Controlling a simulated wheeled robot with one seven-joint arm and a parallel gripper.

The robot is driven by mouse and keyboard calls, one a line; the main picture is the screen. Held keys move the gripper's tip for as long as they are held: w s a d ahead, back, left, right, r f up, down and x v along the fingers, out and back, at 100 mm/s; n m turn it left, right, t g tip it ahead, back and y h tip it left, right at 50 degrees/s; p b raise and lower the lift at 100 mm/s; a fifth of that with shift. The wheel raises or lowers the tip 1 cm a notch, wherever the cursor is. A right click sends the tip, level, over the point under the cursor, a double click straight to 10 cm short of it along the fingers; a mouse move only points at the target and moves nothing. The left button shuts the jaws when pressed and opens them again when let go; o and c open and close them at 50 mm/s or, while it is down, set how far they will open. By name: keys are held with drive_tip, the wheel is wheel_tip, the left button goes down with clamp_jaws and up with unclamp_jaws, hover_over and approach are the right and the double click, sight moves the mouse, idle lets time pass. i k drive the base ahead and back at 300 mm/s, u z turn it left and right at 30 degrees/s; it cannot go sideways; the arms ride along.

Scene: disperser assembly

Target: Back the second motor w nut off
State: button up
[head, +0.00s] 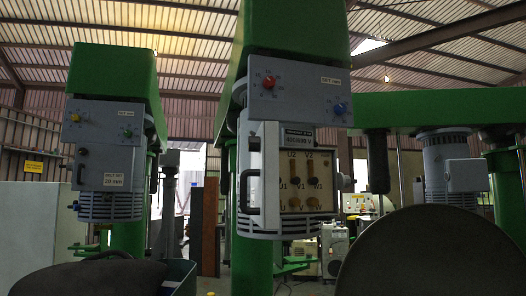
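The middle motor hangs under a green arm, with a grey control box (297,95) above it. Its terminal box (246,190) faces me with the inside showing. A pale terminal board (305,180) inside carries brass-coloured terminals and the labels U2, V2, U1, V1 and W1, with a less clear row below. The w nut is too small to make out. Which motor counts as the second one is not marked. Another motor (110,175) hangs at the left with its box closed, and a third motor (447,165) at the right. My gripper is not in view.
Large dark rounded shapes fill the lower right (430,255) and the lower left (90,277). A blue-green container edge (180,275) shows beside the left one. Green columns (252,262) stand under the machines. A dark handle (244,190) is on the middle terminal box's left side.

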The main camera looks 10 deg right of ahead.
sight(313, 202)
drive_tip(key=u, duration=0.1)
drive_tip(key=k, duration=0.5)
drive_tip(key=z, duration=0.9)
drive_tip(key=i, duration=0.95)
drive_tip(key=u, duration=0.35)
